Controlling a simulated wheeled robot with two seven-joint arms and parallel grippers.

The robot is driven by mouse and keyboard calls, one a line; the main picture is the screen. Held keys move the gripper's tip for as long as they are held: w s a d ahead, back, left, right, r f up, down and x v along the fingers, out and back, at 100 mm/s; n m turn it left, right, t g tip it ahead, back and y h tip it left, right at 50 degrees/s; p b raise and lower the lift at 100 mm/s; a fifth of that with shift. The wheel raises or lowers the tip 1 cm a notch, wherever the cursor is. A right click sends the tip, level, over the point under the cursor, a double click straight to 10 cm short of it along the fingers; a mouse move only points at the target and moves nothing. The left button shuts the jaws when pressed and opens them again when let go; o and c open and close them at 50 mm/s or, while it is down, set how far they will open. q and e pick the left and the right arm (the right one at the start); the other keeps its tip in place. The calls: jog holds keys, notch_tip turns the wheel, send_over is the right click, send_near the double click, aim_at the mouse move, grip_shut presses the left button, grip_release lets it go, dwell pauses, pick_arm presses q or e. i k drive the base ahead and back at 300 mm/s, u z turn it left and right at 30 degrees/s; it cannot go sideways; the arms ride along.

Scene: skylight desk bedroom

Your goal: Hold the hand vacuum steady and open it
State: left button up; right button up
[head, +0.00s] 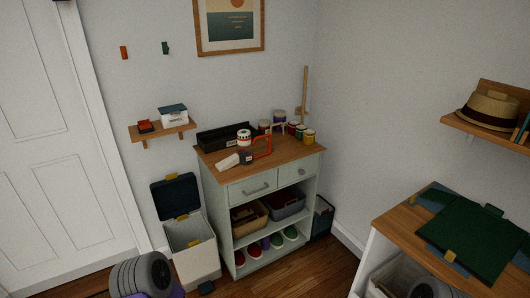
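What appears to be the hand vacuum (263,146) lies on the wooden top of the sage-green cabinet (286,157) in the head view. It has a pale, tapered nozzle pointing to the front left, a dark middle section and an orange loop handle on the right. A white and red round piece shows just behind it; I cannot tell whether this is part of it or a separate canister. At this size I cannot make out a latch or lid seam. Neither gripper is in view, and nothing touches the vacuum.
A black tray (220,137) sits behind the vacuum, and several jars (309,137) stand at the back right of the top. An open lidded bin (190,240) stands left of the cabinet. A wooden desk (401,222) with a green board is at right.

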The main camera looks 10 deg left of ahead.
aim_at(244, 157)
jog(key=z, duration=0.2)
jog(key=i, duration=0.9)
jog(key=u, duration=0.2)
